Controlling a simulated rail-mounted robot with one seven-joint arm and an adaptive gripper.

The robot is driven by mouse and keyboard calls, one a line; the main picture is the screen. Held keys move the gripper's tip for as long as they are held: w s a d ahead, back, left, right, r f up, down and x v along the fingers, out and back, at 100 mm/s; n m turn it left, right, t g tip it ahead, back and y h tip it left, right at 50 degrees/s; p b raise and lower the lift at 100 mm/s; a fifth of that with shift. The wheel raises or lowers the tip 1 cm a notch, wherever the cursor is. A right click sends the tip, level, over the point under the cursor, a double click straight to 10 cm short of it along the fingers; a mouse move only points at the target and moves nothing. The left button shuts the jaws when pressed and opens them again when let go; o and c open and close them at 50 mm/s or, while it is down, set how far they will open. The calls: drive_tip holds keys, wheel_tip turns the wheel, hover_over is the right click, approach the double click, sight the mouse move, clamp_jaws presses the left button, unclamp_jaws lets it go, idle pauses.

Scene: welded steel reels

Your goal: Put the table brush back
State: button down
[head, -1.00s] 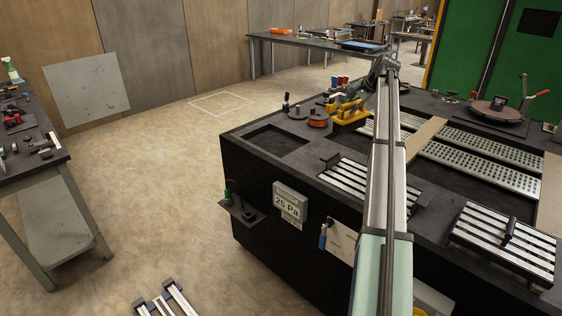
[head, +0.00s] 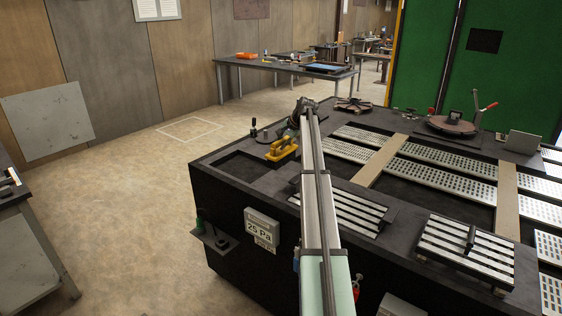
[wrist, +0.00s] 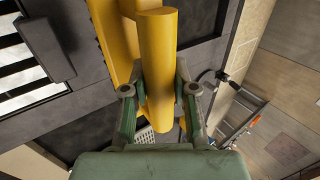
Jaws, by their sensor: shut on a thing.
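The table brush is yellow, with a rounded grip bar (wrist: 157,65) running lengthwise between my fingers in the wrist view. A second yellow part lies behind the bar, at its left. My gripper (wrist: 158,100) is shut on the bar, one finger on each side. In the head view the brush (head: 281,148) shows at the far left part of the dark welding table (head: 240,205), beside the table's recess. My gripper (head: 296,128) is small there and partly merges with the arm. I cannot tell whether the brush touches the tabletop.
A dark reel with an upright knob (head: 254,134) stands just left of the brush. The recess (head: 236,167) opens in front of it. Slatted plates (head: 343,208) lie nearer, right of my arm. A turntable-like disc (head: 452,125) stands at the back right.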

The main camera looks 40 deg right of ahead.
sight(288, 154)
wheel_tip(288, 154, down, 10)
drive_tip(key=shift+r+p, duration=0.1)
drive_tip(key=shift+p, duration=1.1)
drive_tip(key=c, duration=0.9)
unclamp_jaws()
drive_tip(key=b+v, duration=0.3)
drive_tip(key=v, duration=0.9)
